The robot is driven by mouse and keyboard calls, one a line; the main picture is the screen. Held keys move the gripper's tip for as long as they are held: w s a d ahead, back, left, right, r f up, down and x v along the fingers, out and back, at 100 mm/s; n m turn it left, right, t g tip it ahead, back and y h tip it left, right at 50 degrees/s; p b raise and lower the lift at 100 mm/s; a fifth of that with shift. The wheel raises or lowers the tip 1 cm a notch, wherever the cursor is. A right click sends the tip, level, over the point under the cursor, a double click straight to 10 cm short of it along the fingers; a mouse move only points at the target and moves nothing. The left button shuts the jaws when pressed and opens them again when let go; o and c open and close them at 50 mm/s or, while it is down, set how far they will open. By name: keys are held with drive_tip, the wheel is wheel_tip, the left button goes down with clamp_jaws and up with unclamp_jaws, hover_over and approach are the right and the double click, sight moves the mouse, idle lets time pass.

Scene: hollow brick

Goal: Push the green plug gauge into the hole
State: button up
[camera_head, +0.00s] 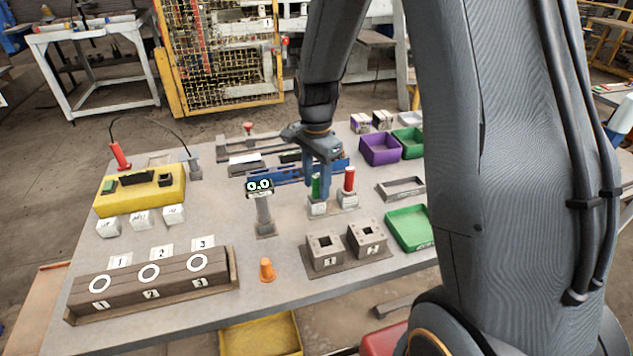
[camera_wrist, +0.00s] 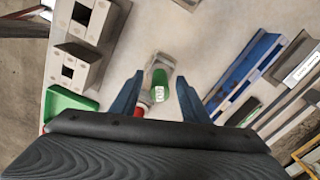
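The green plug gauge (camera_head: 316,186) stands upright in a pale holder block (camera_head: 317,208) near the middle of the table. In the wrist view the green gauge (camera_wrist: 159,79) shows end-on, between the blue fingertips. My gripper (camera_head: 322,178) points down over it. In the wrist view my gripper (camera_wrist: 160,82) has its fingers apart, with a gap on both sides of the gauge. The brown block (camera_head: 150,283) at the front left has three round, white-ringed holes numbered 1, 2 and 3. Which hole is meant cannot be told.
A red plug gauge (camera_head: 349,180) stands close to the right of the green one. Two grey blocks with square holes (camera_head: 345,245), an orange cone (camera_head: 267,269) and a grey post with a display (camera_head: 262,209) stand nearby. Purple (camera_head: 380,149) and green (camera_head: 408,228) bins lie right.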

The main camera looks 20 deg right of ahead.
drive_tip(key=shift+r+b, duration=0.95)
drive_tip(key=shift+r, duration=2.95)
drive_tip(key=s+f+n, duration=0.1)
drive_tip(key=s+n, duration=0.3)
drive_tip(key=s, duration=0.1)
drive_tip(key=s+f+n+t, duration=0.1)
drive_tip(key=s+n, duration=0.3)
drive_tip(key=s, duration=0.1)
drive_tip(key=s+f+n, duration=0.1)
drive_tip(key=s+n, duration=0.4)
drive_tip(key=shift+s+f, duration=0.3)
drive_tip(key=shift+f, duration=0.1)
drive_tip(key=shift+s+n, duration=0.25)
drive_tip(key=shift+n, duration=0.15)
